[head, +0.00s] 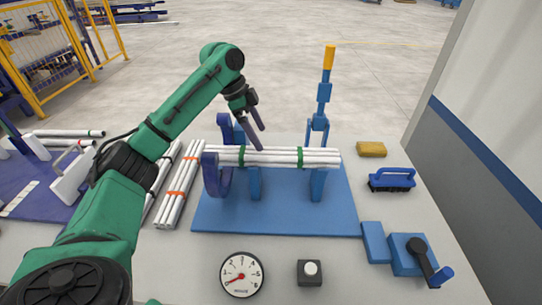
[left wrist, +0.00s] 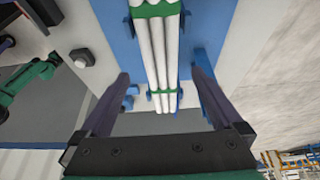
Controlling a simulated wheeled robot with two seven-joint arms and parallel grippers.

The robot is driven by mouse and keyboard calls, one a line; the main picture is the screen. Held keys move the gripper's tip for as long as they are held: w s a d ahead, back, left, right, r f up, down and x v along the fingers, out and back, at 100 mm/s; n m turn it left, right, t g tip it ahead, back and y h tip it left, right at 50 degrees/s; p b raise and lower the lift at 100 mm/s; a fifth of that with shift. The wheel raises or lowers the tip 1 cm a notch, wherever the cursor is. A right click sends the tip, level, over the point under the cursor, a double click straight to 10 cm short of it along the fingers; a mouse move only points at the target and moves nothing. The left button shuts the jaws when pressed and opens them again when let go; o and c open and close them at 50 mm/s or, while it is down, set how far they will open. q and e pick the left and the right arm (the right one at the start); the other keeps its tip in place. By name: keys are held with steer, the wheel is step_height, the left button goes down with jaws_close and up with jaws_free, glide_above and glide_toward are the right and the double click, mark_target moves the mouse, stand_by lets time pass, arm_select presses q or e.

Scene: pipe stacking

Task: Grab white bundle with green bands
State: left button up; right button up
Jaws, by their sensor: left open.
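The white bundle with green bands (head: 275,157) is several white pipes lying side to side across blue supports on a blue base plate (head: 290,213) in the head view. It also shows in the left wrist view (left wrist: 160,55), running between the two fingers in the picture. My left gripper (head: 257,138) is over the left part of the bundle, with its dark fingers pointing down. It is open, with nothing gripped. I cannot tell how far the fingertips are from the pipes. My right gripper is not in view.
White pipes with orange bands (head: 180,187) lie left of the plate. A dial gauge (head: 241,274) and a button box (head: 309,272) are in front. A blue brush (head: 392,180), a yellow block (head: 371,149) and a blue lever device (head: 412,255) are at the right.

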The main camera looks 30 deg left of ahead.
mark_target(271, 151)
arm_select(q)
steer(key=p+x, duration=0.1)
steer(key=x, duration=0.3)
steer(key=p+x, duration=0.1)
steer(key=x, duration=0.3)
steer(key=shift+w+d, duration=0.1)
steer(key=shift+d, duration=0.2)
steer(key=shift+f, duration=0.15)
steer(key=c, duration=1.3)
jaws_close()
